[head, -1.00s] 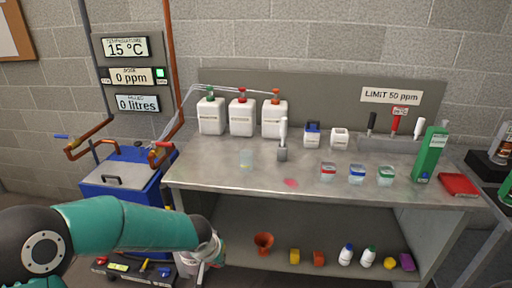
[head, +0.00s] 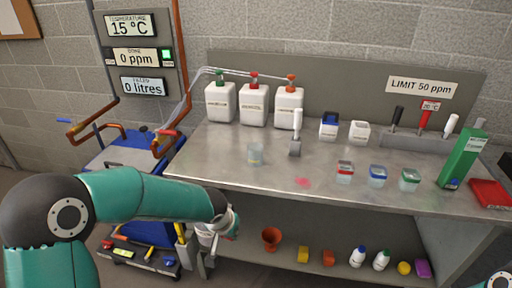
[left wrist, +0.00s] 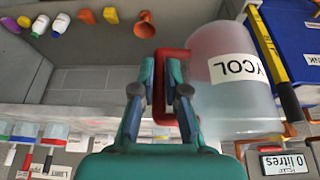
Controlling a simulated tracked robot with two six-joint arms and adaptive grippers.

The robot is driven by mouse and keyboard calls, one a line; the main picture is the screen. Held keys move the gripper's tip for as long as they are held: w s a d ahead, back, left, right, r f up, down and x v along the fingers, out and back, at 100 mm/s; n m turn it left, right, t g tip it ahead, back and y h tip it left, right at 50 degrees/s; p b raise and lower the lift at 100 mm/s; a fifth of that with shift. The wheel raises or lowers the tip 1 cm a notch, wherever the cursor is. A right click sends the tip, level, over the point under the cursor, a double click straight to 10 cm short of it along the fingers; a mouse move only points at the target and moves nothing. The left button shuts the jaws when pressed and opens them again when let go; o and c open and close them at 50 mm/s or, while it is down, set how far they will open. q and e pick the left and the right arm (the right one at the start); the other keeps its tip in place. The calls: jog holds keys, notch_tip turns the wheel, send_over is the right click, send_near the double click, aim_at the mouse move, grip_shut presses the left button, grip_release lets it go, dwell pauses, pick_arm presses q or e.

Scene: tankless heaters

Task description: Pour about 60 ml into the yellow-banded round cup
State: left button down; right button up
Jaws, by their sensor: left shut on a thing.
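My left gripper (left wrist: 162,88) is shut on the red handle (left wrist: 172,54) of a large translucent jug (left wrist: 228,108). The jug's white label ends in "YCOL", and it seems to hold liquid. In the head view my left forearm and wrist largely hide the jug, in front of the bench's left end and below its top. A small clear round cup (head: 255,155) with a faint yellow tint stands on the bench top, left of centre. It is apart from the gripper and above it in the picture. My right gripper is out of view.
White bottles (head: 254,105) with tubes stand behind the cup. A grey-and-white tool (head: 296,140) is close on its right. Several colour-banded containers (head: 345,172) sit farther right. A blue cart (head: 125,152) and pipes are at left. The shelf below holds an orange funnel (head: 271,238).

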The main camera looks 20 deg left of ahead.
pick_arm(q)
jog(key=shift+m, duration=0.4)
